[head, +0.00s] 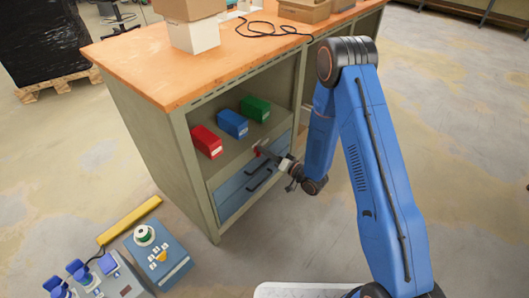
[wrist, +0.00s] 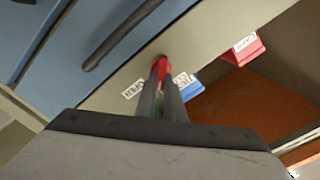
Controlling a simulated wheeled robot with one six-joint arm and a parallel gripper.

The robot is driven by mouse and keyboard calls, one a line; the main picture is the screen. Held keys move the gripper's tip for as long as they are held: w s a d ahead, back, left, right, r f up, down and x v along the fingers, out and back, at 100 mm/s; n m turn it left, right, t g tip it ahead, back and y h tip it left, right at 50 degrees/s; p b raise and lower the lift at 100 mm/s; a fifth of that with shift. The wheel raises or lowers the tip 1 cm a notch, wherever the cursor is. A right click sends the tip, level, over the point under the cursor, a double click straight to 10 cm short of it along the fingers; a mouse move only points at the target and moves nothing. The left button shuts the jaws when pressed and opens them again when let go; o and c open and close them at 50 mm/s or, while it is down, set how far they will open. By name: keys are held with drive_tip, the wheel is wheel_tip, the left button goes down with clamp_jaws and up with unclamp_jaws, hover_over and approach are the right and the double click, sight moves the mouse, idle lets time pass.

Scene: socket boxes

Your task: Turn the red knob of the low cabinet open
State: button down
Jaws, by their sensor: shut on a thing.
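The low cabinet (head: 187,137) is a beige-green bench with a wooden top, an open shelf and blue drawers below. The red knob (wrist: 162,66) sits on the beige strip at the drawers' edge. In the wrist view it shows between the two dark fingers of my gripper (wrist: 162,84), which is shut on it. White labels (wrist: 135,89) lie on both sides of the knob; their lettering is partly legible. In the head view my gripper (head: 268,155) reaches the cabinet front from the right, and the knob (head: 257,149) is small and partly hidden.
Red (head: 206,141), blue (head: 232,123) and green (head: 255,108) bins stand on the shelf above the drawers (head: 236,194). The drawers have dark bar handles. A blue control box (head: 160,258) and a yellow bar (head: 130,220) lie on the floor at left. Boxes (head: 193,35) stand on the top.

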drive_tip(key=shift+w+d+f+m, duration=0.1)
drive_tip(key=shift+f+m, duration=0.05)
drive_tip(key=shift+m, duration=1.25)
drive_tip(key=shift+d+f+m, duration=0.1)
drive_tip(key=shift+f+m, duration=0.1)
drive_tip(key=shift+m, duration=1.2)
drive_tip(key=shift+w+f+m, duration=0.1)
drive_tip(key=shift+f+m, duration=0.05)
drive_tip(key=shift+m, duration=1.25)
drive_tip(key=shift+s, duration=0.1)
drive_tip(key=c, duration=1.9)
unclamp_jaws()
drive_tip(key=shift+o, duration=0.2)
drive_tip(key=v, duration=1.7)
drive_tip(key=shift+s+d, duration=0.15)
drive_tip(key=shift+d, duration=0.05)
